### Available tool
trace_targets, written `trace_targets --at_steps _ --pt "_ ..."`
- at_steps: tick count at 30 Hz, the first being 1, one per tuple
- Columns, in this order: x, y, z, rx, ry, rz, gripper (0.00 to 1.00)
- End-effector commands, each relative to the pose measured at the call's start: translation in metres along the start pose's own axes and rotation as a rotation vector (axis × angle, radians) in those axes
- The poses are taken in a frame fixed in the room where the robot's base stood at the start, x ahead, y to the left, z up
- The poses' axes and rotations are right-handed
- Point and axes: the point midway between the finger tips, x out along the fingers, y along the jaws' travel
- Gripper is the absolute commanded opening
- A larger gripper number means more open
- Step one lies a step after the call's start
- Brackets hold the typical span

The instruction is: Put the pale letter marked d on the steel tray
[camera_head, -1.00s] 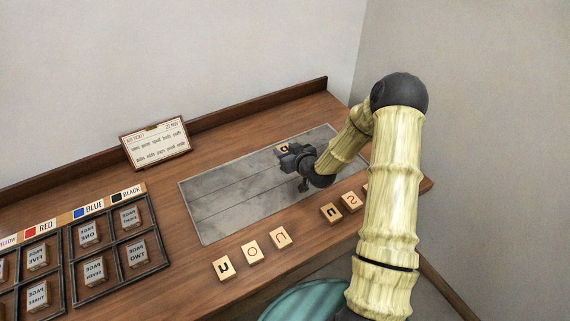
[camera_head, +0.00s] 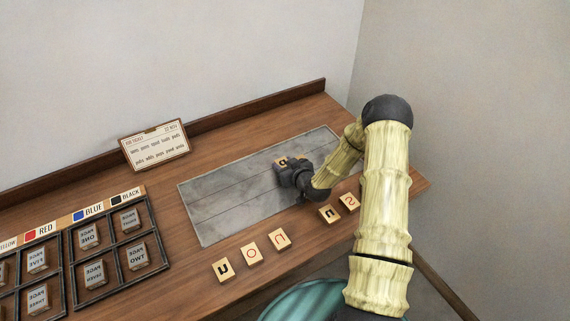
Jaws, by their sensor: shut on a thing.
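The steel tray (camera_head: 215,207) is a flat grey plate with lines across it, set in the middle of the wooden bench. My gripper (camera_head: 284,168) is over the tray's middle right part, shut on a pale letter block (camera_head: 281,161). Only the block's upper edge and part of a dark mark show past the gripper, so I cannot read it for certain. Whether the block touches the tray is hidden by my gripper.
Pale letter blocks stand along the bench front: a dark one (camera_head: 224,271), a red o (camera_head: 251,254), one reading n or u (camera_head: 279,239), and others (camera_head: 329,215) (camera_head: 349,202) by my arm. A job ticket (camera_head: 155,145) stands behind. Page block racks (camera_head: 109,250) fill the left.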

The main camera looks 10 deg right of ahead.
Motion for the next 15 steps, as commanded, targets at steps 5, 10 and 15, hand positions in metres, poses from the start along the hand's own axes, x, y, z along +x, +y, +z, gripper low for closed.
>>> trace_targets --at_steps 5,10,15 --pt "0.0002 0.0000 0.0006 0.000 0.000 0.000 0.18" --pt "0.0021 0.0000 0.0052 0.001 0.000 0.000 0.18" --pt "0.0037 0.0000 0.0093 0.001 0.000 0.000 0.18"
